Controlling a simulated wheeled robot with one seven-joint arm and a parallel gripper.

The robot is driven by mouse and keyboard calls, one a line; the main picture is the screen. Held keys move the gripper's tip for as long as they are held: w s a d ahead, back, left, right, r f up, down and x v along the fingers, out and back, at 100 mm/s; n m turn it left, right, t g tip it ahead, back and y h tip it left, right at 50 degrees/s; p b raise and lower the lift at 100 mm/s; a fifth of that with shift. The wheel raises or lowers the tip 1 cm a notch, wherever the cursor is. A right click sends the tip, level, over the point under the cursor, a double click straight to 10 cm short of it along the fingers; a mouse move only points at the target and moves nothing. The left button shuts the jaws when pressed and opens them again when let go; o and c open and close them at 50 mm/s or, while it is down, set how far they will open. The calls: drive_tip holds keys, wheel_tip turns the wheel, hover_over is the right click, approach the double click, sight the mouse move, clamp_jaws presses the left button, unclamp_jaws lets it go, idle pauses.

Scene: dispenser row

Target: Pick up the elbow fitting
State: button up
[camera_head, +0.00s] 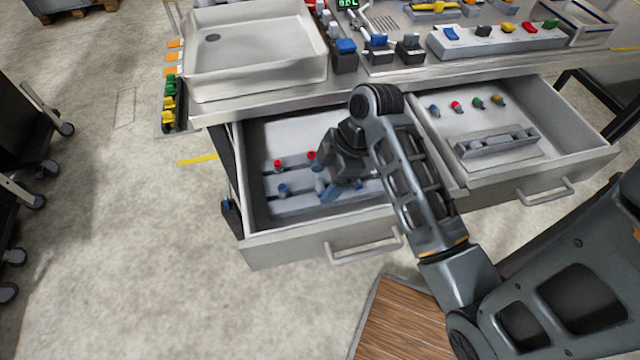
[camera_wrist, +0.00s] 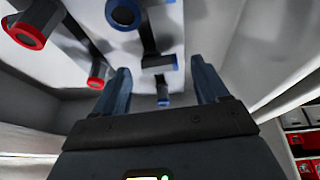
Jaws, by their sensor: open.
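Several dark pipe fittings with red or blue rims lie in the open left drawer (camera_head: 290,229). In the wrist view, a dark blue-rimmed fitting (camera_wrist: 158,62) shows between the finger tips of my gripper (camera_wrist: 160,78). It has a bent or branched shape; I cannot tell for sure that it is the elbow. Another blue-rimmed fitting (camera_wrist: 123,13) is at the top, and red-rimmed fittings (camera_wrist: 97,76) are at the left. In the head view my gripper (camera_head: 330,192) is down inside the drawer, partly hidden by my arm. Its fingers are apart, with no visible contact.
A white tray (camera_head: 254,84) stands on the bench above the drawer. The right drawer (camera_head: 567,157) is also open, holding small coloured parts and a grey rack.

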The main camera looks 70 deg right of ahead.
drive_tip(key=shift+w+a+f, duration=0.15)
drive_tip(key=shift+f, duration=0.45)
drive_tip(key=shift+c, duration=0.4)
drive_tip(key=c, duration=1)
drive_tip(key=shift+c, duration=0.2)
drive_tip(key=shift+r, duration=0.25)
